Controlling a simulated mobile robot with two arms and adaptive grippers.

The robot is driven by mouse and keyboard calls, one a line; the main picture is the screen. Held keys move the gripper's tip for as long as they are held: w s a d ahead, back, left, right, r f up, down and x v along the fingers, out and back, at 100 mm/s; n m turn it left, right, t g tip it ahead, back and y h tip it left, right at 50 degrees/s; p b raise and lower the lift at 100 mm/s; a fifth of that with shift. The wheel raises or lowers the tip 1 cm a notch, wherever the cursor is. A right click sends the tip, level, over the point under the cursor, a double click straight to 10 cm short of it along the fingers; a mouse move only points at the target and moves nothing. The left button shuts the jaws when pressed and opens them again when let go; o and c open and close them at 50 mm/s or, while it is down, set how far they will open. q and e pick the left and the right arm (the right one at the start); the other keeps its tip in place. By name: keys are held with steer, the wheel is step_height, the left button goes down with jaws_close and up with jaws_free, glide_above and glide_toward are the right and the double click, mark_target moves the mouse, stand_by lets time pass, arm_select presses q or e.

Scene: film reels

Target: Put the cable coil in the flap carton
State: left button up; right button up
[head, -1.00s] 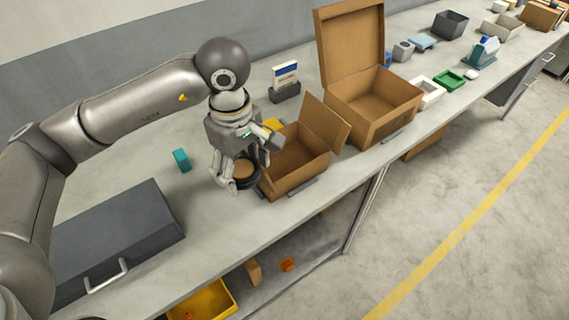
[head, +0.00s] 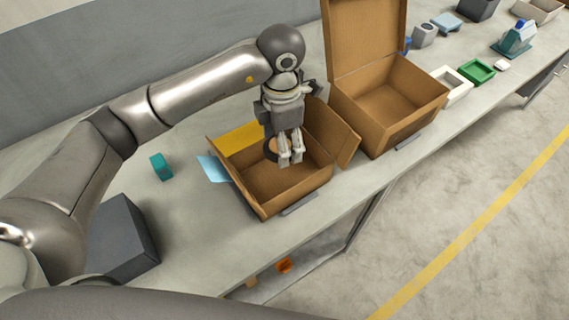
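The flap carton (head: 297,203) is the nearer brown box on the bench, with its top open. A brown flap (head: 349,146) stands out on its right, a yellow flap (head: 238,138) shows at the back left and a light blue flap (head: 212,168) at the left. My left gripper (head: 290,160) points down over the carton's opening. It is shut on the cable coil (head: 268,149), a dark ring mostly hidden behind the fingers. The coil is over or just inside the carton; its exact height is hard to tell. My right gripper is not in view.
A larger open carton (head: 415,112) with a raised lid stands close on the right. A teal block (head: 161,166) and a dark grey case (head: 124,238) are on the left. White (head: 455,84) and green (head: 478,71) trays lie farther right.

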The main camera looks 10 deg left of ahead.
arm_select(q)
steer(key=p, duration=0.2)
glide_above(282, 177)
step_height(282, 177, down, 6)
steer(key=shift+s+f, duration=0.1)
steer(key=shift+f+p, duration=0.3)
steer(key=shift+f, duration=1.75)
steer(key=o, duration=0.7)
steer(key=shift+c, duration=0.2)
steer(key=shift+o, duration=0.6)
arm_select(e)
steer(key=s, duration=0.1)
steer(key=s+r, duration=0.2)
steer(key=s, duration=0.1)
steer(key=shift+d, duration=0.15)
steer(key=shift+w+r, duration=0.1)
